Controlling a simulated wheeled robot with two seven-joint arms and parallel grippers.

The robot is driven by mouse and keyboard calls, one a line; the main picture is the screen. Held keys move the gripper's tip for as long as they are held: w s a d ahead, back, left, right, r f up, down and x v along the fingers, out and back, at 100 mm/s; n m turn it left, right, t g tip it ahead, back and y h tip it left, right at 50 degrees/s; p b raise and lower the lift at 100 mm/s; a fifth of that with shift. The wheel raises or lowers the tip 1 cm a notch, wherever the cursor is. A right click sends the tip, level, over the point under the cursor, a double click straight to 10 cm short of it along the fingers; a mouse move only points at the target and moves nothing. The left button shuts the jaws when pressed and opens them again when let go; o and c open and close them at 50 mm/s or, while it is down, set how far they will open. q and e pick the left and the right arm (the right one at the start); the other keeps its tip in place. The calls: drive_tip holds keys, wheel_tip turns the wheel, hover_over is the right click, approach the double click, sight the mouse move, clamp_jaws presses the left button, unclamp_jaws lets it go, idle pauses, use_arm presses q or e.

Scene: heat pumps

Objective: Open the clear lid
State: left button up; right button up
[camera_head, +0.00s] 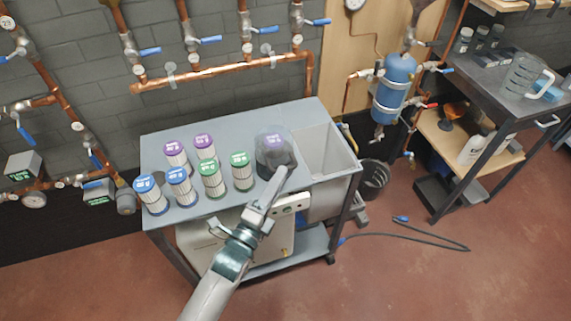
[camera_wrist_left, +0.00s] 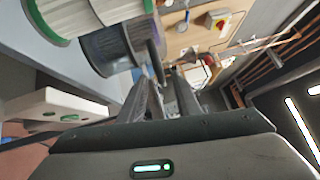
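The clear lid (camera_head: 268,136) is a smoky see-through cover at the back right of the grey cart top. A filter with a purple label (camera_head: 276,141) shows inside it. In the left wrist view the cover and the pleated filter in it (camera_wrist_left: 112,48) lie at upper left, with a dark part (camera_wrist_left: 156,58) at the cover's edge. My left gripper (camera_head: 287,171) is at the front right of the cover. In the wrist view its two fingers (camera_wrist_left: 165,82) stand apart near that dark part; contact is unclear. My right gripper is not in view.
Several filters with blue, green and purple tops (camera_head: 209,176) stand left of the cover on the cart (camera_head: 225,127). An open grey bin (camera_head: 325,153) is at its right. Copper pipes with blue valves (camera_head: 225,72) run along the wall behind. A side table (camera_head: 500,85) stands at right.

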sight(275, 149)
use_arm(q)
drive_tip(key=shift+p+x, duration=0.4)
drive_tip(key=shift+x, duration=1.8)
clamp_jaws()
